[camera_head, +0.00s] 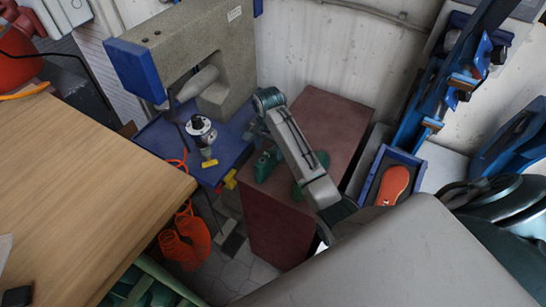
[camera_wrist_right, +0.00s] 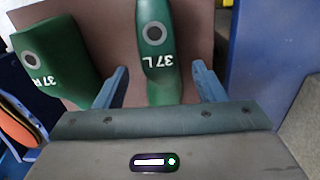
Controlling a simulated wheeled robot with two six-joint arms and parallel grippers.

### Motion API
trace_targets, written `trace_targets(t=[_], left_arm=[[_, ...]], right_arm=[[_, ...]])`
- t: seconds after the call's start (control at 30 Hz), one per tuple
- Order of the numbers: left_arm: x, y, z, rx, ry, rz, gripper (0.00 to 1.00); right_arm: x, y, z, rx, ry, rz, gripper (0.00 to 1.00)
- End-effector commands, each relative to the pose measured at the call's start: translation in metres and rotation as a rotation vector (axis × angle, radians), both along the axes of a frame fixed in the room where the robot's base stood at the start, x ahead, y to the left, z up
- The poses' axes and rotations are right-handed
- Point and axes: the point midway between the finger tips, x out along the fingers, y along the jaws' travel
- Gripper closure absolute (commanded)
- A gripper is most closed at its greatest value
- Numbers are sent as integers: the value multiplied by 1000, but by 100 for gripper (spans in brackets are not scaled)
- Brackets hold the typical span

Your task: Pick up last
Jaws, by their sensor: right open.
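Two green lasts stand on the dark red cabinet (camera_head: 325,115). The last marked 37 L (camera_wrist_right: 157,50) lies between the spread fingers of my right gripper (camera_wrist_right: 162,88) in the wrist view, with room visible on both sides. In the head view this last (camera_head: 265,167) is just below my right gripper (camera_head: 262,142), partly hidden by the arm. The last marked 37 R (camera_wrist_right: 50,62) stands to its left in the wrist view; in the head view it (camera_head: 321,160) shows partly behind my arm. My right gripper is open. My left gripper is out of view.
An orange sole (camera_head: 393,184) lies in a blue bin (camera_head: 411,157) right of the cabinet. A grey-green press (camera_head: 231,45) stands at the back, with a blue bench (camera_head: 165,138) below it. A wooden table (camera_head: 90,180) fills the left. Orange hose (camera_head: 185,240) hangs between.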

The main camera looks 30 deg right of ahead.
Motion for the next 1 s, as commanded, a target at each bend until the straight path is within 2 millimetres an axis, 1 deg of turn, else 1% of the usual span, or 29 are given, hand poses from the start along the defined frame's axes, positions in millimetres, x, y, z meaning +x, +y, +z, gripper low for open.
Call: trace_targets(t=[0.03, 0.1, 0.2, 0.3, 0.53, 0.67, 0.7, 0.77, 0.8, 1.0], left_arm=[[0, 0, 12, 0, 1, 0, 64], [-1, 0, 19, 0, 1, 0, 64], [-2, 0, 21, 0, 2, 0, 64], [-2, 0, 22, 0, 3, 0, 64], [-1, 0, 21, 0, 1, 0, 64], [0, 0, 21, 0, 0, 0, 64], [0, 0, 21, 0, 0, 0, 64], [0, 0, 21, 0, 0, 0, 64], [0, 0, 21, 0, 0, 0, 64], [0, 0, 21, 0, 0, 0, 64]], right_arm=[[-1, 3, -2, 3, 6, 0, 36], [0, 5, -12, 2, 5, 1, 36], [0, 4, -28, 1, 4, 0, 36], [1, 4, -36, 0, 1, 1, 36], [1, 4, -38, 1, 0, 1, 36], [1, 4, -38, 1, 0, 1, 62], [1, 4, -37, 1, 0, 1, 70], [1, 4, -37, 1, 0, 1, 81], [1, 4, -37, 0, 0, 1, 84], [2, 3, -36, 0, -2, 1, 84]])
